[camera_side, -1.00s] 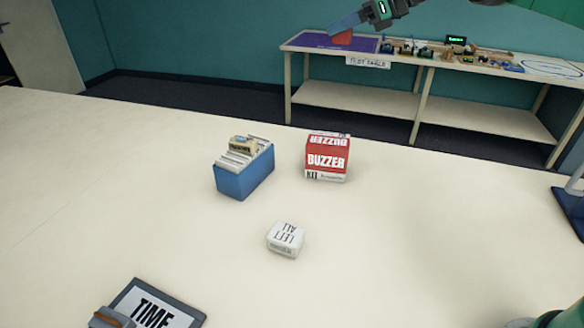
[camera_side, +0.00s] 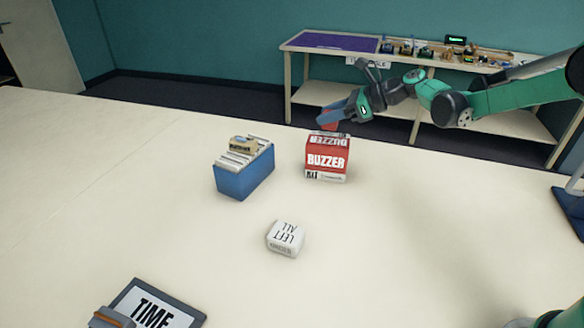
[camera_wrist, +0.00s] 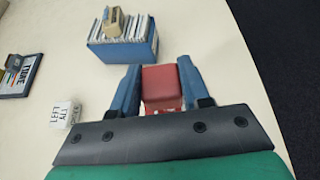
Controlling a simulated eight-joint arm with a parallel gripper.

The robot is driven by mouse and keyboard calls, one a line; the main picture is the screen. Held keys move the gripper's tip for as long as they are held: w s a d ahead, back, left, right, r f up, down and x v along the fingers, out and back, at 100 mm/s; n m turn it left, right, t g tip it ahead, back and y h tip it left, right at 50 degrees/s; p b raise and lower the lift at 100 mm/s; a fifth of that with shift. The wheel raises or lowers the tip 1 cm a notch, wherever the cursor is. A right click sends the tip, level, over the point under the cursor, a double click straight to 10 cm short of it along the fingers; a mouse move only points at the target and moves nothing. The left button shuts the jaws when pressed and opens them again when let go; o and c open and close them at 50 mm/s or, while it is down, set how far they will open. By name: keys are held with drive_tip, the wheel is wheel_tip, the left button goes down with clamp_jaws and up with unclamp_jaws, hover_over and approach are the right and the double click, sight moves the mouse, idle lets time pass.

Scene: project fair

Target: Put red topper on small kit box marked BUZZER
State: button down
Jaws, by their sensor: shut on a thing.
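The red topper (camera_side: 327,121) is a small plain block held between the blue fingers of my gripper (camera_side: 330,116). In the wrist view the topper (camera_wrist: 160,82) sits between the two fingertips (camera_wrist: 159,76). The small kit box marked BUZZER (camera_side: 327,160) is red and white and stands upright on the table. The topper is just above the far top edge of the box in the side view; I cannot tell whether they touch. In the wrist view the topper and gripper hide most of the box (camera_wrist: 163,107).
A blue bin of cards (camera_side: 245,180) stands left of the box. A white LEFT ALL cube (camera_side: 285,238) lies nearer. A TIME board (camera_side: 150,305) is at the front left. Much of the white table (camera_side: 430,230) is bare. A bench (camera_side: 400,60) stands behind.

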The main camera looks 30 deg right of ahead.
drive_tip(key=shift+f, duration=1.35)
drive_tip(key=shift+c, duration=2.1)
unclamp_jaws()
drive_tip(key=shift+f, duration=0.1)
